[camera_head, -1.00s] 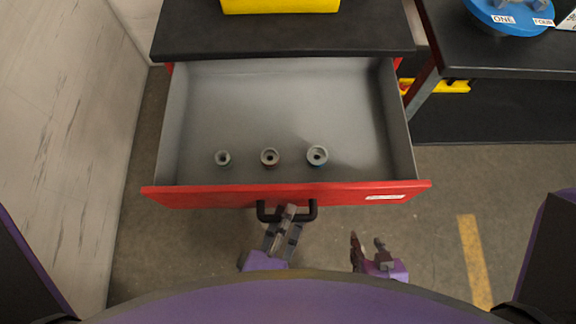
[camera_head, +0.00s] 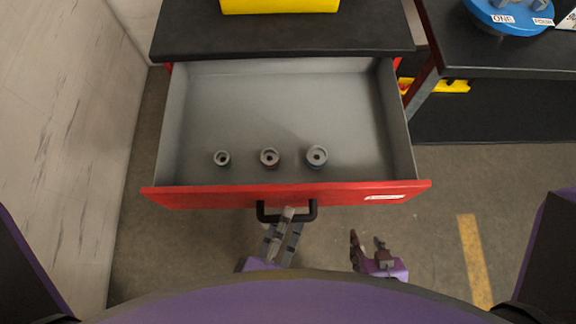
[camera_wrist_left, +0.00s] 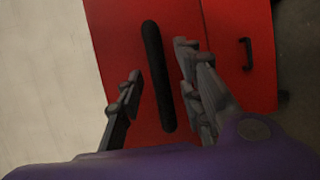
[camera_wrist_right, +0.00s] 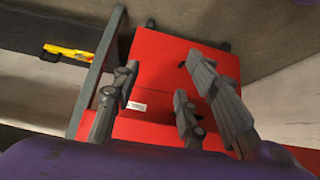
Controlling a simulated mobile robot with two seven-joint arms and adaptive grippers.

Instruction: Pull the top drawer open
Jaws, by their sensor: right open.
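The red top drawer (camera_head: 230,197) stands pulled well out of its cabinet, its grey inside in full view. Its black handle (camera_head: 313,210) is on the front face. My left gripper (camera_head: 281,225) is at the handle in the head view. In the left wrist view its fingers (camera_wrist_left: 157,72) are apart, one on each side of the handle bar (camera_wrist_left: 155,60), with visible gaps. My right gripper (camera_head: 368,243) is open and empty, to the right of the handle and in front of the drawer. In the right wrist view its fingers (camera_wrist_right: 155,85) are apart.
Three small grey round parts (camera_head: 269,157) stand in the drawer near its front. A yellow object (camera_head: 280,5) is on the dark cabinet top (camera_head: 285,37). A pale wall (camera_head: 65,130) is at the left. A dark table (camera_head: 505,55) stands at the right.

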